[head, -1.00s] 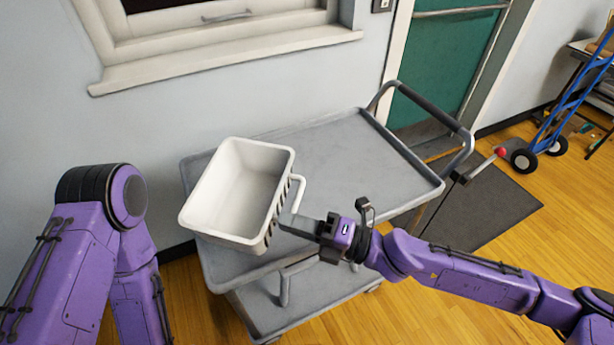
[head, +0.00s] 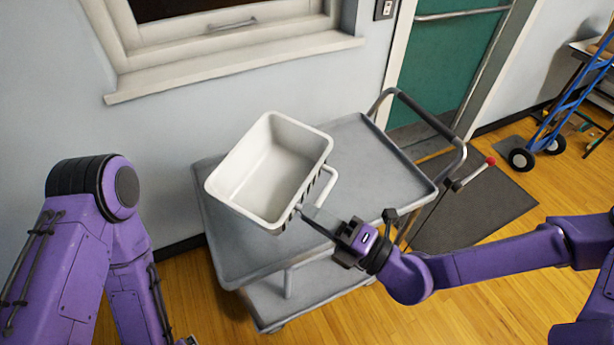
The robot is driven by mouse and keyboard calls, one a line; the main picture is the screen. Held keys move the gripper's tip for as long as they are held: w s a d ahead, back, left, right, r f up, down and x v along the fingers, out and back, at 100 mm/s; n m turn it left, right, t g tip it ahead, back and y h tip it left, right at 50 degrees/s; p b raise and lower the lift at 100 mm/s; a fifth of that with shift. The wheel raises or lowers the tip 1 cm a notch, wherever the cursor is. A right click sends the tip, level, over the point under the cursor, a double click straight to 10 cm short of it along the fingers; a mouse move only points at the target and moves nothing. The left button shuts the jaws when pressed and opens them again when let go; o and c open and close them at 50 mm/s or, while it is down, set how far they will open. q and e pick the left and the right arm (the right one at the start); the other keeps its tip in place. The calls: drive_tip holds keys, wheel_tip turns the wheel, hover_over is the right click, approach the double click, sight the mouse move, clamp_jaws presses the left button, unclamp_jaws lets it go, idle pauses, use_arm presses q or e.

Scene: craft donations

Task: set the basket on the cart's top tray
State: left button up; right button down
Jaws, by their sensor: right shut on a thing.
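The white rectangular basket (head: 265,165) is over the left half of the grey cart's top tray (head: 375,160). It is slightly tilted and looks empty inside. I cannot tell whether its underside touches the tray. My right gripper (head: 312,216) reaches in from the right and is shut on the basket at its near right side, by the lower end of the white side handle (head: 326,187). The fingertips are partly hidden against the basket.
The cart's push handle (head: 432,118) rises at the tray's right end, and the right part of the tray is bare. A wall with a window sill (head: 235,68) is behind. A dark mat (head: 480,205) and a blue hand truck (head: 570,105) are at right.

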sight(330, 189)
drive_tip(key=w+d+m+t+h+p, duration=0.1)
drive_tip(key=d+m+h+p, duration=0.1)
drive_tip(key=d, duration=0.1)
drive_tip(key=w+d+r+m+t+h+p, duration=0.1)
drive_tip(key=d, duration=0.1)
drive_tip(key=shift+w+d+r+m+t+h+p, duration=0.1)
drive_tip(key=shift+w+m+t+h+p, duration=0.2)
drive_tip(key=shift+m, duration=0.4)
drive_tip(key=w+d+f+b, duration=0.1)
drive_tip(key=w+f+b, duration=0.3)
drive_tip(key=f+b, duration=0.1)
drive_tip(key=w+d+f+b, duration=0.1)
drive_tip(key=w+f+b, duration=0.3)
drive_tip(key=f, duration=0.1)
drive_tip(key=w+d+f+b, duration=0.2)
drive_tip(key=w+f+b, duration=0.2)
drive_tip(key=f+b, duration=0.1)
drive_tip(key=shift+w+d+f+b, duration=0.1)
drive_tip(key=shift+w+f+b, duration=0.1)
drive_tip(key=shift+w+b, duration=0.2)
